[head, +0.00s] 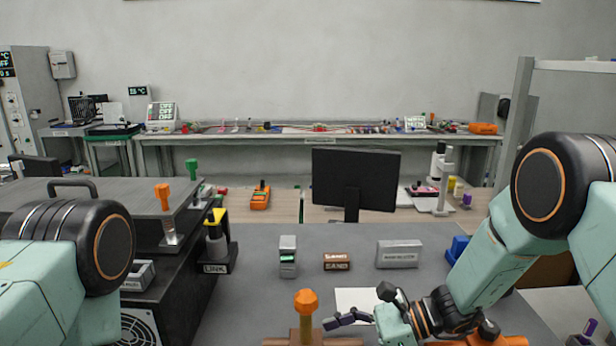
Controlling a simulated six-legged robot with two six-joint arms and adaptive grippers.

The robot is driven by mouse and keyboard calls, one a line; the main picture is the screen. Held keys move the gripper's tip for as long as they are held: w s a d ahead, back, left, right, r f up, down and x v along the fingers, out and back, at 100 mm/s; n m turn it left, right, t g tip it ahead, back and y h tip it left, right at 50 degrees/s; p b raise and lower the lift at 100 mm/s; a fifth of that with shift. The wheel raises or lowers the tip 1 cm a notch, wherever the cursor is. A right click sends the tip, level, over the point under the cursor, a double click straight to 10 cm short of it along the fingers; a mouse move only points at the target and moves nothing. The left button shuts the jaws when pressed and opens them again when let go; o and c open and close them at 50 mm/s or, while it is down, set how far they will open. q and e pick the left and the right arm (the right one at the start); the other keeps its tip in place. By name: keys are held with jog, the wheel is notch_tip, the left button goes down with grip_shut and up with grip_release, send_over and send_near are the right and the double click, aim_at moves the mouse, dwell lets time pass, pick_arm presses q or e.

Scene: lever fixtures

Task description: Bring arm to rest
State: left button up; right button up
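My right arm comes in from the right, and its gripper (357,306) is low over the grey table. Two dark fingers look spread apart, with nothing visible between them. An orange-knobbed lever (306,302) stands upright on a brown base at the bottom edge, left of the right gripper and apart from it. My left arm shows only at the lower left; its gripper is out of view. On the dark cabinet at left are an orange-topped lever (163,196) and a green-topped lever (192,170). A yellow-topped fixture labelled LINK (216,240) is beside them.
The grey table (250,300) holds a small grey device (288,256), a brown box (337,262), a grey box (398,254) and a white sheet (352,298). A monitor (355,180) and a microscope (440,180) stand behind. Orange parts lie near the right wrist.

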jog(key=shift+a+f, duration=0.3)
jog(key=shift+a, duration=0.35)
jog(key=shift+w+d+r, duration=0.1)
jog(key=shift+d+r, duration=0.15)
jog(key=p+v, duration=0.2)
jog(key=v, duration=0.3)
jog(key=p+v, duration=0.2)
jog(key=v, duration=0.4)
jog(key=shift+s+d+p, duration=0.25)
jog(key=shift+d+p, duration=0.05)
jog(key=shift+p, duration=0.1)
jog(key=s+f+m+p, duration=0.1)
jog(key=s, duration=0.1)
jog(key=s+f+h, duration=0.1)
jog(key=s, duration=0.2)
jog(key=s+a+f+m+p, duration=0.1)
jog(key=s, duration=0.1)
jog(key=shift+s+m+h+p, duration=0.15)
jog(key=shift+m+h+p, duration=0.15)
jog(key=shift+p, duration=0.05)
jog(key=s+d+f+n+g+h, duration=0.2)
jog(key=s+d+f+n+h, duration=0.1)
jog(key=s, duration=0.7)
jog(key=s+d+f+n+g+h+p, duration=0.1)
jog(key=s+d+f+n+h, duration=0.3)
jog(key=s, duration=0.7)
notch_tip(320, 180, down, 3)
jog(key=shift+d+r+n+g+h, duration=0.1)
jog(key=shift+d+n+g+h, duration=0.1)
jog(key=shift+n+g+h, duration=0.75)
